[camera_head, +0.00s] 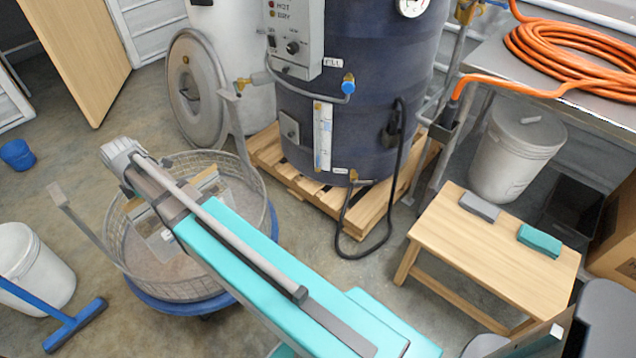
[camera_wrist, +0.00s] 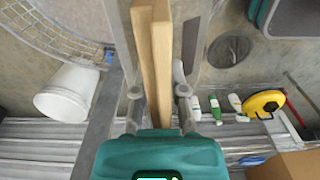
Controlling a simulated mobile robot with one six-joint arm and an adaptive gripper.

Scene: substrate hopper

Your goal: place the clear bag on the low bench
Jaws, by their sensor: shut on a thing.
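The low bench (camera_head: 470,245) is a small wooden bench at the lower right of the head view. A grey block (camera_head: 479,207) and a teal block (camera_head: 540,240) lie on its far edge. My gripper (camera_head: 167,205) is over the round wire basket at left, far from the bench and partly hidden by my arm. In the wrist view my gripper (camera_wrist: 158,102) is shut on tan bars (camera_wrist: 160,55). In the head view a pale, see-through panel (camera_head: 160,243) shows beside these bars. It looks like the clear bag, but its outline is unclear.
The wire basket (camera_head: 112,250) stands on a blue wheeled base. A dark blue tank (camera_head: 365,95) on a pallet (camera_head: 268,155) stands between basket and bench. A black cord hangs beside it. A white bucket (camera_head: 515,155) is behind the bench. The bench's front and left are bare.

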